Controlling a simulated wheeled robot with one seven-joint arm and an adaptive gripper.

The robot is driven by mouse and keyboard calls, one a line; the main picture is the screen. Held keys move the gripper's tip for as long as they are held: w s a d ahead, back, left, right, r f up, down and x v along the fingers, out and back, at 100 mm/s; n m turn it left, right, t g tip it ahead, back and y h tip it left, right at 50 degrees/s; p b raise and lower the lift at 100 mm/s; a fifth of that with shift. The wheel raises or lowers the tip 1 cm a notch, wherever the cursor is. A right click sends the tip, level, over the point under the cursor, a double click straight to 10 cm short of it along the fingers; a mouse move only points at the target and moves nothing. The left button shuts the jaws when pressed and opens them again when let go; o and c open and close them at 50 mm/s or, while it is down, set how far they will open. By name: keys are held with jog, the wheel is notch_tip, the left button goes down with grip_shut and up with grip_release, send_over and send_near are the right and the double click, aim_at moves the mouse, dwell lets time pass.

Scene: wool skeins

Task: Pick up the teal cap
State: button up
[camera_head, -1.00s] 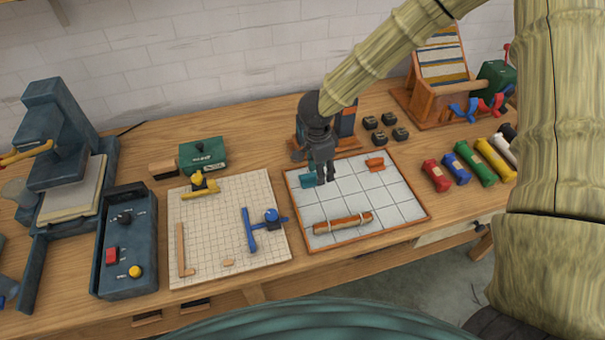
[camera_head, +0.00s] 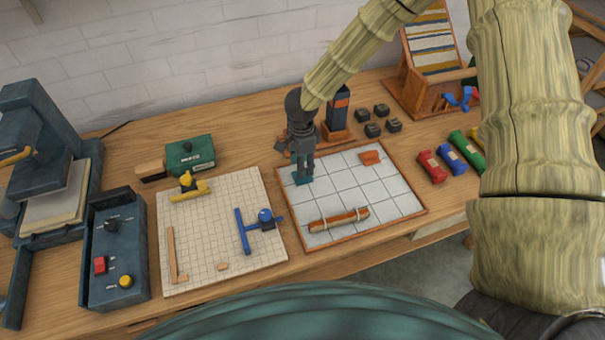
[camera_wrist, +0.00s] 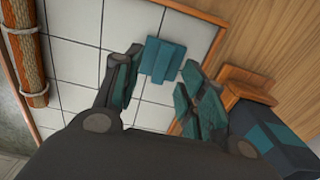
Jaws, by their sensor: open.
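The teal cap (camera_head: 303,178) lies on the white gridded tray (camera_head: 375,192) near its upper left edge, partly hidden by my gripper in the head view. In the wrist view the teal cap (camera_wrist: 163,60) shows as a small block on the white tiles, just beyond the fingertips. My gripper (camera_head: 301,172) points down over the cap. In the wrist view its two fingers (camera_wrist: 160,68) are spread apart, with the cap ahead of the gap between them. I cannot tell whether a finger touches it.
On the same tray are an orange piece (camera_head: 370,157) and a wooden roll (camera_head: 338,219) tied with cord. An orange-and-dark holder (camera_head: 337,110) stands close behind my gripper. A cream gridded board (camera_head: 215,230) with tools lies to the left. Several dark blocks (camera_head: 382,110) sit behind the tray.

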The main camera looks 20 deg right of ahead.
jog(key=shift+w+d+f+p, duration=0.15)
jog(key=shift+f+p, duration=0.55)
jog(key=shift+f, duration=1.4)
jog(key=c, duration=0.9)
